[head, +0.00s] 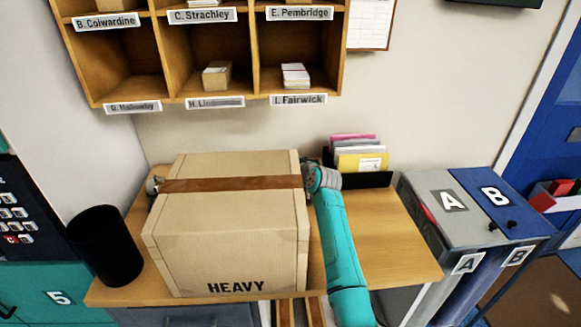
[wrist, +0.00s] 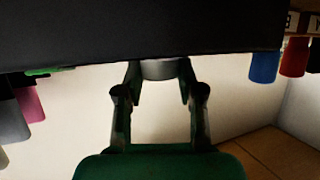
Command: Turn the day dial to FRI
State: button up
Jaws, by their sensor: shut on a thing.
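In the wrist view my gripper (wrist: 162,78) has its fingers on either side of a short grey round knob (wrist: 165,68), and it is shut on it. The knob sits at the lower edge of a dark body (wrist: 140,30) that fills the top of the view. I take the knob to be the day dial. No day lettering shows, so its setting cannot be read. In the head view my teal arm reaches past the right side of the large carton; the gripper and the dial are hidden there.
A carton marked HEAVY (head: 230,240) covers much of the wooden table (head: 395,245). A black bin (head: 105,245) stands left, a file holder (head: 372,178) behind, and grey and blue A/B bins (head: 450,215) right. Blue (wrist: 264,67) and red (wrist: 294,57) pieces hang near the dark body.

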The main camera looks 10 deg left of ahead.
jog(key=shift+f, duration=0.1)
jog(key=o, duration=1.1)
jog(key=shift+o, duration=0.2)
jog(key=shift+s+d, duration=0.1)
jog(key=shift+v, duration=3.65)
